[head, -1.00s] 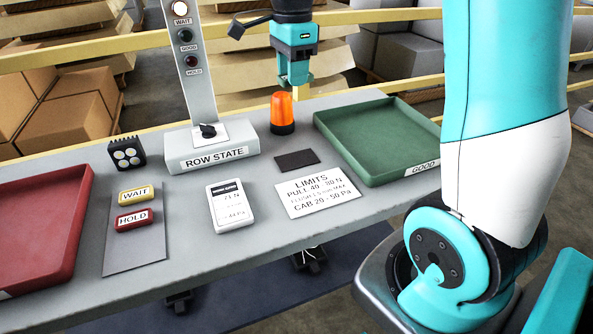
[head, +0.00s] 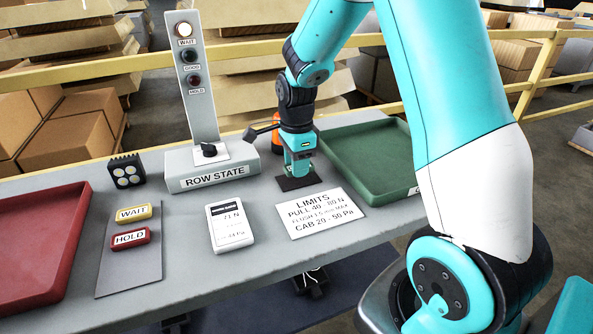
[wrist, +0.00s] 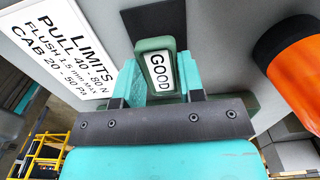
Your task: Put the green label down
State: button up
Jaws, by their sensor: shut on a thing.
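The green label (wrist: 145,47), marked GOOD, is between the two teal fingers of my gripper (wrist: 158,80) in the wrist view. My gripper is shut on it. In the head view my gripper (head: 299,172) points down at the dark pad (head: 284,184) on the table, and the label is hard to make out there. The dark pad (wrist: 168,17) shows behind the label in the wrist view. I cannot tell whether the label touches the pad.
An orange beacon (wrist: 290,50) stands close beside my gripper. The LIMITS card (head: 320,213) lies in front of the pad, and the green tray (head: 375,190) is to the right. The ROW STATE box (head: 213,178), a meter (head: 229,228), WAIT (head: 134,213) and HOLD (head: 130,239) labels stand left.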

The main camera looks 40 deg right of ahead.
jog(key=shift+f, duration=1.1)
jog(key=shift+f, duration=0.15)
jog(key=o, duration=0.9)
notch_tip(320, 180, up, 12)
jog(key=s+a+r+n+y, duration=0.1)
jog(key=s+a+n, duration=0.6)
jog(key=n, duration=0.2)
jog(key=s+a+r+n+y, duration=0.1)
jog(key=s+a+r+n, duration=0.1)
jog(key=s+a+n, duration=0.5)
jog(key=s+a+r+n+y, duration=0.2)
jog(key=s+a+n, duration=0.6)
jog(key=n, duration=0.4)
jog(key=shift+s+r+p, duration=0.1)
jog(key=shift+s+p, duration=0.1)
jog(key=shift+p, duration=0.2)
